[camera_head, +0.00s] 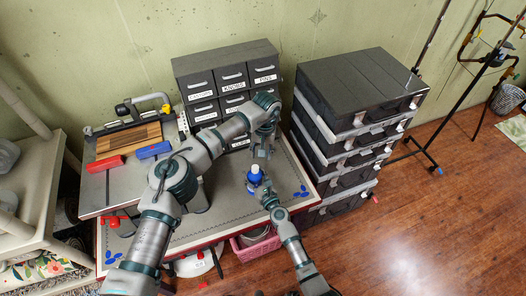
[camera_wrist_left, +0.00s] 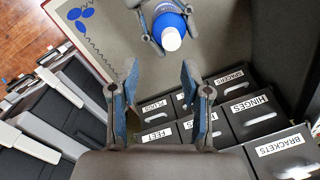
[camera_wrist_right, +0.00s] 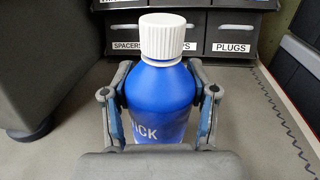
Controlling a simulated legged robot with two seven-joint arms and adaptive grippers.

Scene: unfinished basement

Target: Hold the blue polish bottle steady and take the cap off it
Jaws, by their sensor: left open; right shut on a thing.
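The blue polish bottle (camera_head: 253,176) stands upright on the workbench mat, with its white ribbed cap (camera_wrist_right: 162,37) on top. My right gripper (camera_wrist_right: 160,105) is shut on the bottle's body, one finger on each side. In the left wrist view the bottle (camera_wrist_left: 168,22) shows from above, its white cap (camera_wrist_left: 171,39) facing the camera. My left gripper (camera_wrist_left: 160,82) is open and empty, its fingers pointing toward the bottle but apart from it. In the head view the left gripper (camera_head: 262,149) hangs just behind and above the bottle.
A labelled drawer cabinet (camera_head: 222,75) stands at the back of the bench. A stack of dark cases (camera_head: 350,120) rises on the right. A board with tools (camera_head: 125,140) lies on the left. The mat around the bottle is mostly clear.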

